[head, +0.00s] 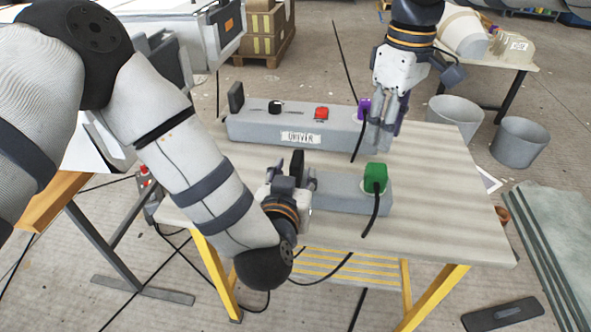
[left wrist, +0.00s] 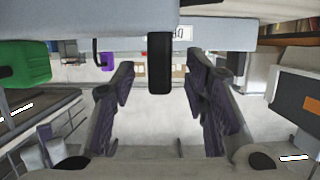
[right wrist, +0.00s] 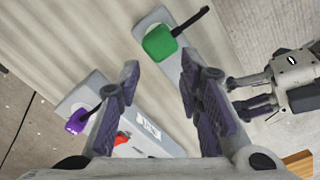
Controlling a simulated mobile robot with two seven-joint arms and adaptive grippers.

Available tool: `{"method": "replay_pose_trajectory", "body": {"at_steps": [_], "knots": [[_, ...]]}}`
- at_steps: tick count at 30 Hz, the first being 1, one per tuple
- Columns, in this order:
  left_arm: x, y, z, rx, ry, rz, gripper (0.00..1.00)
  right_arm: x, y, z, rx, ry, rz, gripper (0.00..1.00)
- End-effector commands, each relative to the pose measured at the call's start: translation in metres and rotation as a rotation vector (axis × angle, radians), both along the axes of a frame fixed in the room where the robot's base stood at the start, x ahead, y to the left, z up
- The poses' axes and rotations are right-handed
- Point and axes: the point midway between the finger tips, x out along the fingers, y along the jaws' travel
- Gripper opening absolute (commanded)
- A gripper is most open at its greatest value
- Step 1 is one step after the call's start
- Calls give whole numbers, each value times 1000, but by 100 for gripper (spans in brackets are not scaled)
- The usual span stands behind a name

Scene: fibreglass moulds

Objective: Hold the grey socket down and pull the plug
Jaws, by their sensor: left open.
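A short grey socket (head: 340,202) lies near the table's front with a green plug (head: 375,178) upright in its right end. A black upright tab (head: 297,163) stands at its left end. My left gripper (head: 291,178) is open there; in the left wrist view the tab (left wrist: 160,62) stands between its spread fingers, seemingly untouched. A longer grey socket (head: 255,130) lies behind, with a purple plug (head: 364,108) at its right end. My right gripper (head: 388,128) points down beside the purple plug. In the right wrist view its fingers are spread and empty, with the green plug (right wrist: 160,42) beyond them.
The rear socket carries a red switch (head: 321,113), a black knob (head: 275,107) and a black tab (head: 236,97). Black cords hang from both plugs. The table (head: 450,190) is clear on its right side. Grey buckets (head: 520,142) stand on the floor beyond.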

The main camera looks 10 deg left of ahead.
Motion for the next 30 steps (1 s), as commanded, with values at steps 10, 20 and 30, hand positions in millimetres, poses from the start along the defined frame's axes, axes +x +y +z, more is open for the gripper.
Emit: {"method": "replay_pose_trajectory", "body": {"at_steps": [10,20,30], "knots": [[36,0,-12,1,2,-1,42,0,0,0,0,0,0,33],[36,0,-12,1,2,-1,14,0,0,0,0,0,0,33],[36,0,-12,-1,3,-2,0,0,-1,-6,-2,1,152,57]]}}
